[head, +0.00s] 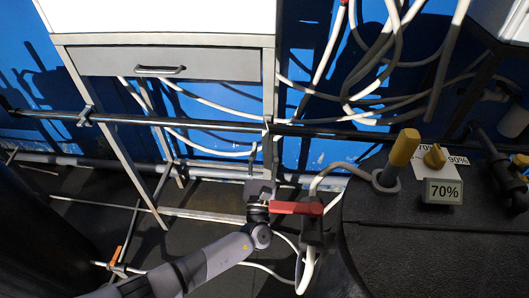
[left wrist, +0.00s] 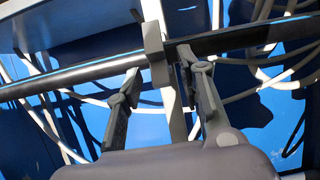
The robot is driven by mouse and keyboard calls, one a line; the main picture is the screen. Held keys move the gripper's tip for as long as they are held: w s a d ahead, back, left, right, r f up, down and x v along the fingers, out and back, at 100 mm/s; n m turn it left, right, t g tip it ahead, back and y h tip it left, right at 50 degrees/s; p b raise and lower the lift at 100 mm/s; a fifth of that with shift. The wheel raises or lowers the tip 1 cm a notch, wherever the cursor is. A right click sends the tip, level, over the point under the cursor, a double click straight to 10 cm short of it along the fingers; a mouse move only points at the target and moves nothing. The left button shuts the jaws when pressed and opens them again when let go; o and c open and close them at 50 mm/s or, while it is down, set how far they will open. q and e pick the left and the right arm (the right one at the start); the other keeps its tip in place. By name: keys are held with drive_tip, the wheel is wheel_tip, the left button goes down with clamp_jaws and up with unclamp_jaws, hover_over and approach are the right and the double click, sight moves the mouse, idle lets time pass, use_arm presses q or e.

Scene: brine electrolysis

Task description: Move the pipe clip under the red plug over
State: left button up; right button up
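A red bar-shaped part (head: 297,208), which looks like the red plug, sits at the top of a dark block with a white hose. In the left wrist view a grey block (left wrist: 153,45), perhaps a clip, sits at the pipe (left wrist: 75,73) by a table leg. My left gripper (head: 262,188) is beside the red part; in the wrist view (left wrist: 158,65) its fingers are open either side of the leg, the block just beyond. I cannot tell if they touch. My right gripper is out of view.
A white cabinet with a grey drawer (head: 160,62) stands on thin metal legs above. White hoses (head: 400,60) hang in front of the blue wall. A yellow plug (head: 404,148) and a 70% label (head: 443,191) are on the dark housing at right.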

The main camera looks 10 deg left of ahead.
sight(265, 138)
use_arm(q)
drive_tip(key=shift+c, duration=0.6)
clamp_jaws()
drive_tip(key=shift+r+p, duration=0.2)
drive_tip(key=shift+p, duration=0.35)
drive_tip(key=r+g+p, duration=0.1)
drive_tip(key=g+p, duration=0.2)
drive_tip(key=p, duration=0.5)
drive_tip(key=r+g+p, duration=0.1)
drive_tip(key=g+p, duration=0.2)
drive_tip(key=p, duration=0.6)
drive_tip(key=w+r+g+p, duration=0.1)
drive_tip(key=r+g+p, duration=0.1)
drive_tip(key=p, duration=0.6)
drive_tip(key=shift+r+g, duration=0.1)
drive_tip(key=shift+g, duration=0.7)
drive_tip(key=shift+w+g+p, duration=0.3)
drive_tip(key=shift+g+p, duration=0.8)
drive_tip(key=shift+p, duration=0.25)
